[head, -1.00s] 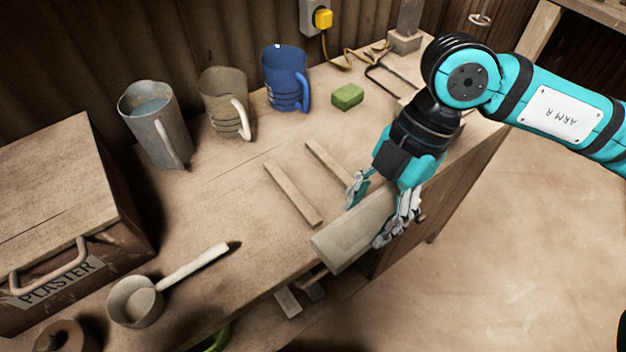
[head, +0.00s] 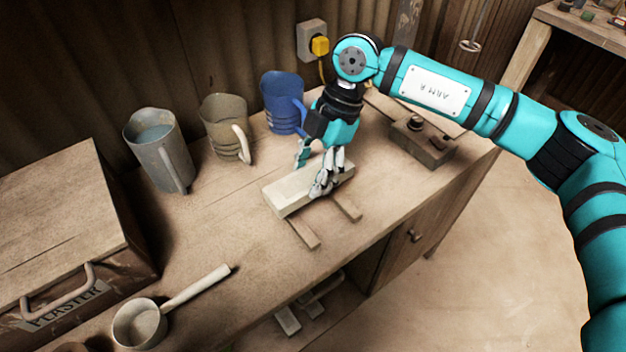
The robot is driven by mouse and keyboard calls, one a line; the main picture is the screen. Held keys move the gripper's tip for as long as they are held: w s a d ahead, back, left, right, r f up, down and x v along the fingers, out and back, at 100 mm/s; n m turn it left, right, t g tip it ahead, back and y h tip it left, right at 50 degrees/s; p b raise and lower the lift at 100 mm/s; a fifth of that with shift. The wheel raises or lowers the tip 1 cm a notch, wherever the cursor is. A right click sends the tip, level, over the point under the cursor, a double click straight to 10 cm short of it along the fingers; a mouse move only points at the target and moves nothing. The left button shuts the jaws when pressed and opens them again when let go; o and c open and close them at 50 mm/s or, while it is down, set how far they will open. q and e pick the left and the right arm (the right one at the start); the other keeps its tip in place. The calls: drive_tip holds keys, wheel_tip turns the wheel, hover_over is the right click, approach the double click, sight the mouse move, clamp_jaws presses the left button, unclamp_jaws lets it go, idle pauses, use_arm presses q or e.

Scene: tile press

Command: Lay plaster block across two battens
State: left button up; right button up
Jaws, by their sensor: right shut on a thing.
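The pale plaster block (head: 287,193) is held in my right gripper (head: 313,177), whose fingers are shut on its two long sides. The block is over the two wooden battens and runs crosswise to them. The near end of the left batten (head: 303,233) and of the right batten (head: 346,206) stick out below it; their far parts are hidden by the block and gripper. I cannot tell whether the block touches the battens. My left gripper is not in view.
A grey jug (head: 158,150), a beige jug (head: 225,128) and a blue jug (head: 283,103) stand along the back. A plaster box (head: 60,230) and a ladle (head: 140,322) are at the left. A dark wooden block with knobs (head: 424,142) lies at the right.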

drive_tip(key=shift+f, duration=1.65)
drive_tip(key=shift+s+f, duration=0.1)
drive_tip(key=shift+f, duration=0.25)
drive_tip(key=o, duration=1.4)
drive_tip(key=shift+o, duration=0.2)
drive_tip(key=v, duration=1.2)
drive_tip(key=shift+r, duration=0.4)
